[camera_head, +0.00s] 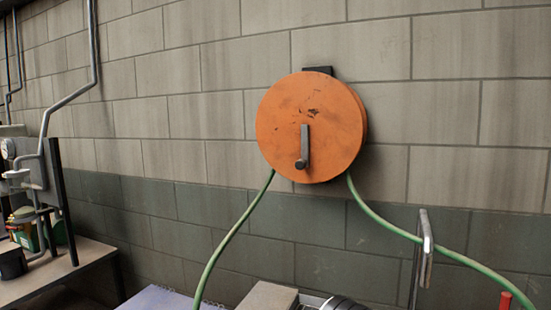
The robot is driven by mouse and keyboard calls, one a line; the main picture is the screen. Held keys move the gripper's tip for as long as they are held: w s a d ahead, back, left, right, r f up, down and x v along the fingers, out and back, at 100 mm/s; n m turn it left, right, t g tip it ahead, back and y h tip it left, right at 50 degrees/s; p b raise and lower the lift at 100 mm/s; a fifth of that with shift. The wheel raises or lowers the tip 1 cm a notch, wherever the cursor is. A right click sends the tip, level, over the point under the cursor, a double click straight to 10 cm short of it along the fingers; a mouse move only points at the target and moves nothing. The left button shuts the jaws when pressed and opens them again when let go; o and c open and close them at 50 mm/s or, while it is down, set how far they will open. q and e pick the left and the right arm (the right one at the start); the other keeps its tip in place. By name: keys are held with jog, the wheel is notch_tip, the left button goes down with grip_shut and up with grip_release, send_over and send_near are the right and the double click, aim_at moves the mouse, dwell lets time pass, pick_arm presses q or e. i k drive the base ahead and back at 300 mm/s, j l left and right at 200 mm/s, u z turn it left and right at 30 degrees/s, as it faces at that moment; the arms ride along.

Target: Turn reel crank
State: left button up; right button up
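An orange round hose reel (287,108) is mounted on the brick wall, a little right of the middle of the head view. Its dark crank (305,143) hangs straight down from near the reel's centre, with a short knob (300,164) at the lower end. A green hose (232,236) comes out below the reel on the left, and a green hose (400,230) also runs down to the right. Neither of my grippers shows in the head view, and nothing touches the crank.
A metal handle (427,235) stands at the lower right. Several objects sit along the bottom edge, including a grey box (267,296) and a red part (505,300). A workbench (45,272) and pipes (93,45) are at left. The space before the reel is clear.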

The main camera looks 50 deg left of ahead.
aim_at(301, 164)
jog(key=u, duration=1.3)
jog(key=k+l, duration=0.05)
